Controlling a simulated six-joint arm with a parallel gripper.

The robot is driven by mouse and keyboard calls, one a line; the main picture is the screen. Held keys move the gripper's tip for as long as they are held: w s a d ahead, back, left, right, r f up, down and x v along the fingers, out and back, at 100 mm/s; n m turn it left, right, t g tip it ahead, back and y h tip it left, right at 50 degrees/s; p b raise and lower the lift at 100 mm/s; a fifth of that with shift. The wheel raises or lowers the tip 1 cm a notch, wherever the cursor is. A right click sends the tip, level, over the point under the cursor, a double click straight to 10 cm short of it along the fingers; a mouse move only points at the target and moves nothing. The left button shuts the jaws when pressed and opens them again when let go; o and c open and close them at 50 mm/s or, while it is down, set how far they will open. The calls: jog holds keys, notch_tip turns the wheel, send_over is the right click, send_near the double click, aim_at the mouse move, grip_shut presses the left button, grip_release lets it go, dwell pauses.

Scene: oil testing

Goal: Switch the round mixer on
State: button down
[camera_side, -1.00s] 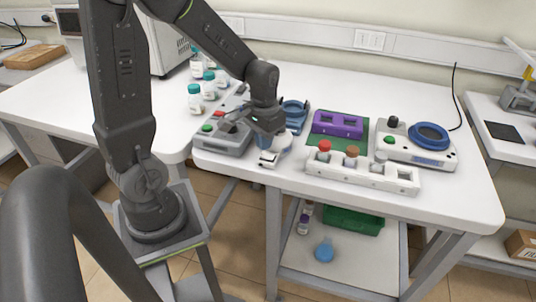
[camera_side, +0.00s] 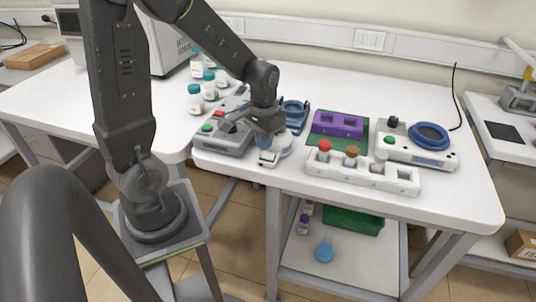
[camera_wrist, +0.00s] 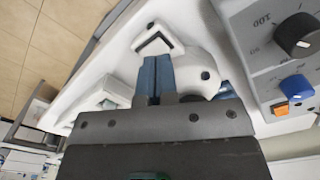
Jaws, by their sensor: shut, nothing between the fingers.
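A small white, round-bodied device (camera_side: 286,145), which looks like the round mixer, sits at the table's front edge, partly hidden by my gripper. Its front part (camera_side: 268,158) carries a small dark-framed panel. In the wrist view its rounded body (camera_wrist: 198,70) lies just beyond my fingers, and the panel (camera_wrist: 155,42) shows above the fingertips. My gripper (camera_side: 262,141) is low over this device. Its blue fingers (camera_wrist: 154,62) are together and hold nothing. I cannot tell whether the fingertips touch the device, or whether it is on.
A grey device (camera_side: 222,138) with red and green buttons stands left of my gripper. A white device with a blue ring (camera_side: 430,136), a purple block (camera_side: 338,123) and a white rack (camera_side: 370,178) with capped vials stand right. Several teal-capped bottles stand behind left.

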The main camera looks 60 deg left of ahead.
aim_at(265, 155)
jog(key=shift+f, duration=1.2)
dwell(0.6)
jog(key=shift+r, duration=3.5)
jog(key=shift+d+r, duration=0.15)
jog(key=shift+r, duration=0.05)
jog(key=s+d+r+m+t, duration=0.3)
jog(key=s+d+r+t, duration=0.2)
jog(key=s+d+r, duration=0.4)
jog(key=shift+d+r+t, duration=0.3)
jog(key=shift+d, duration=0.7)
